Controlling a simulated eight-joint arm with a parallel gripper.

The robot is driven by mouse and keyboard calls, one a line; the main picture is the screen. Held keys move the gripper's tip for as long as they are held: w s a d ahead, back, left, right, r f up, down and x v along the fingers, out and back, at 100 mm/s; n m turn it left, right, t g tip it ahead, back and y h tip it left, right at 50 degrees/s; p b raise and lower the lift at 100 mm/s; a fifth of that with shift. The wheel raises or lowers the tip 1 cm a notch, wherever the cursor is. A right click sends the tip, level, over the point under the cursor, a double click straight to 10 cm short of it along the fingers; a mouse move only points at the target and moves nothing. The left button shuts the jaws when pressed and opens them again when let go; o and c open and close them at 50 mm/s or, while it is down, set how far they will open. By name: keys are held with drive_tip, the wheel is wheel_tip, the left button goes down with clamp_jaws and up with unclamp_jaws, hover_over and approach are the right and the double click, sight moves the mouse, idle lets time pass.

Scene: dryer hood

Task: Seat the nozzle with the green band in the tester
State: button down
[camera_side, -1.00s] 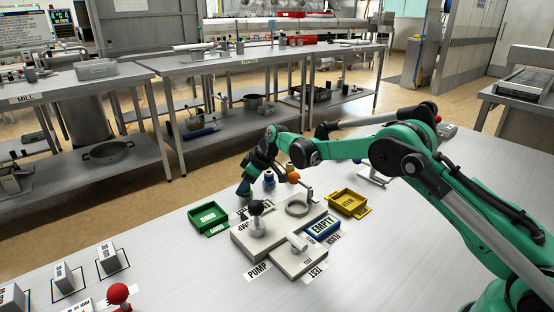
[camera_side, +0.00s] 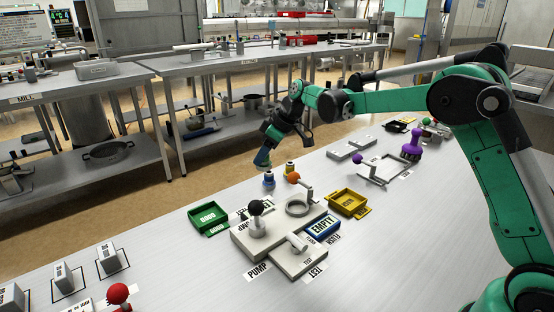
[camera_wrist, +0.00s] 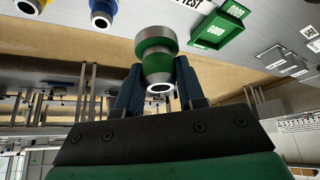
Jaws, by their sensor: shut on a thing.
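My gripper (camera_side: 263,160) is shut on the nozzle with the green band (camera_wrist: 157,48). In the wrist view the nozzle is pale with a wide green band and sits between the blue fingers. In the side view the gripper is raised above the back of the table, and the held nozzle is hard to make out.
A blue-banded nozzle (camera_side: 269,181) and a yellow-banded nozzle (camera_side: 290,170) stand below my gripper. Green (camera_side: 208,219), yellow (camera_side: 347,203) and blue (camera_side: 322,229) trays lie around.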

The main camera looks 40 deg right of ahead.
drive_tip(key=s, duration=0.3)
drive_tip(key=s+d+f, duration=0.1)
drive_tip(key=s, duration=0.5)
drive_tip(key=shift+s+d+f, duration=0.3)
drive_tip(key=shift+d+f, duration=0.1)
drive_tip(key=shift+f, duration=1.75)
drive_tip(key=shift+f, duration=1)
idle(0.4)
